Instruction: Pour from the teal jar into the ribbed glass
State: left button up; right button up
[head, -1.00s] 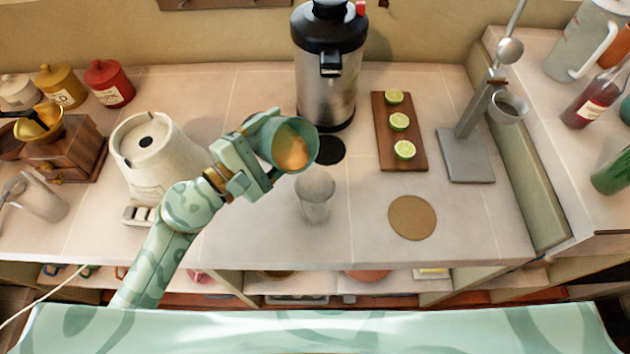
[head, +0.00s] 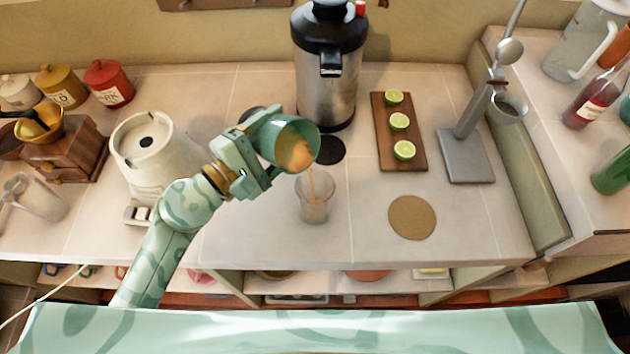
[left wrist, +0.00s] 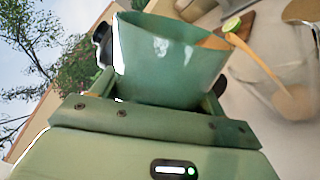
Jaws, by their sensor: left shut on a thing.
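My left gripper (head: 259,152) is shut on the teal jar (head: 276,134) and holds it tilted above the counter, its mouth toward the lower right. Orange-brown contents show inside the jar, and a thin orange stream runs from its lip down into the ribbed glass (head: 314,208). The glass stands upright on the counter, just below and right of the jar. In the left wrist view the teal jar (left wrist: 165,65) sits between the fingers, and the stream falls into the clear glass (left wrist: 262,62), where some orange liquid shows low down. My right gripper is not in view.
A steel dispenser (head: 328,85) stands behind the glass. A wooden board (head: 386,153) with lime halves, a cork coaster (head: 412,217) and a grey metal stand (head: 467,155) are to the right. A cream appliance (head: 150,150) is left of my gripper. The counter's front middle is clear.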

aim_at(301, 123)
pick_arm(q)
jog(key=shift+s+r+m, duration=0.1)
jog(key=shift+r+m, duration=0.4)
jog(key=shift+m, duration=0.2)
dwell(0.7)
jog(key=shift+s+d+r+m, duration=0.45)
jog(key=shift+d+r+m, duration=0.1)
jog(key=shift+m, duration=0.25)
dwell(1.2)
jog(key=shift+s+d+r+m+p, duration=0.2)
jog(key=shift+r+m+p, duration=0.15)
jog(key=shift+m+p, duration=0.3)
jog(key=shift+s+d+r+m+p, duration=0.15)
jog(key=shift+r+m+p, duration=0.25)
jog(key=shift+m, duration=0.35)
dwell(1.4)
